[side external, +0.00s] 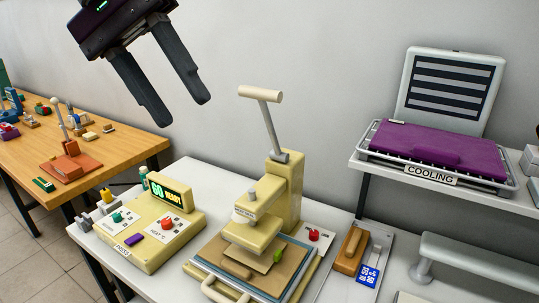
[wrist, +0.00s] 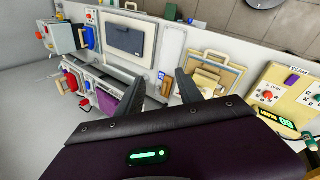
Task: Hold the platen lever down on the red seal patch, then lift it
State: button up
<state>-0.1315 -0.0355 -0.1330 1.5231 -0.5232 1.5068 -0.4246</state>
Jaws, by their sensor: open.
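The press (side external: 283,205) is a cream machine on a white table. Its lever (side external: 268,128) stands raised, tilted slightly left, with a pale cylindrical handle (side external: 260,94) on top. The platen (side external: 257,235) hangs over a tan sheet on the press bed (side external: 215,270). A green tab (side external: 278,256) shows beside the platen. I see no red seal patch; the area under the platen is partly hidden. My gripper (side external: 179,110) is open and empty, high up and left of the lever handle, apart from it. In the wrist view, the press (wrist: 212,76) shows beyond my fingers.
A purple bag (side external: 435,143) lies on the cooling rack at right. A wooden-handled tool (side external: 351,249) lies between.

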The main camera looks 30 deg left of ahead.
aim_at(256, 93)
jog(key=w+n+h, duration=0.3)
jog(key=w+h, duration=0.1)
jog(key=w, duration=0.3)
jog(key=w+a+f+n+g+h, duration=0.1)
jog(key=w+n+h, duration=0.3)
jog(key=w, duration=0.4)
jog(key=w+n+h, duration=0.3)
jog(key=w, duration=0.5)
jog(key=shift+w+a+f+n+g+h, duration=0.1)
jog(key=shift+a+f+n+g+h, duration=0.05)
jog(key=shift+f+n+g+h, duration=0.2)
notch_tip(256, 93, down, 5)
jog(key=shift+w+a+r, duration=0.1)
jog(key=shift+w, duration=0.05)
grip_shut()
